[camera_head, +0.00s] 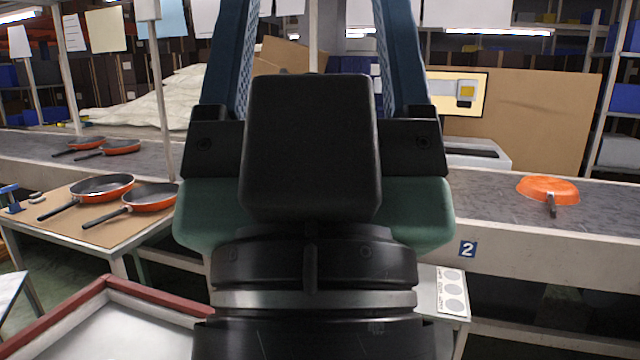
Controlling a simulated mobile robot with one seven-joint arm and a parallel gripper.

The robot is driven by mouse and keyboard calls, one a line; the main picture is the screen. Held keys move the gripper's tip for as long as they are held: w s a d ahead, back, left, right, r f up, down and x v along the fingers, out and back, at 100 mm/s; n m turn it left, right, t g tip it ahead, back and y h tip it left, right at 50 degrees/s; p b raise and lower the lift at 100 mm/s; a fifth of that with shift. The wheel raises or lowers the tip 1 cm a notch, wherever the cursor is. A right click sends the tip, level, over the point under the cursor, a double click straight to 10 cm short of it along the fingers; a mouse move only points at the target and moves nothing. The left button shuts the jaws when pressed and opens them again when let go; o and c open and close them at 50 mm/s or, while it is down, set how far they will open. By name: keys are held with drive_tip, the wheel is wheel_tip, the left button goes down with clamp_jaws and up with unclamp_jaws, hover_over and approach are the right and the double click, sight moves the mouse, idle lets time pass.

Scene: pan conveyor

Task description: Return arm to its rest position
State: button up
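My gripper (316,30) fills the middle of the head view, seen from behind and close to the camera. Its two blue fingers stand wide apart and point up, with the tips cut off by the top edge. I see only background between them, and no object is held. The black and green gripper body hides the middle of the conveyor.
The conveyor (480,205) runs across, with an upside-down orange pan (548,189) at right and two pans (122,147) at far left. A wooden-topped table (65,233) bears two more pans (103,187). A red-rimmed tray (60,318) lies at lower left.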

wheel_tip(320, 180, up, 16)
drive_tip(key=w+p, duration=0.1)
drive_tip(key=p, duration=1.3)
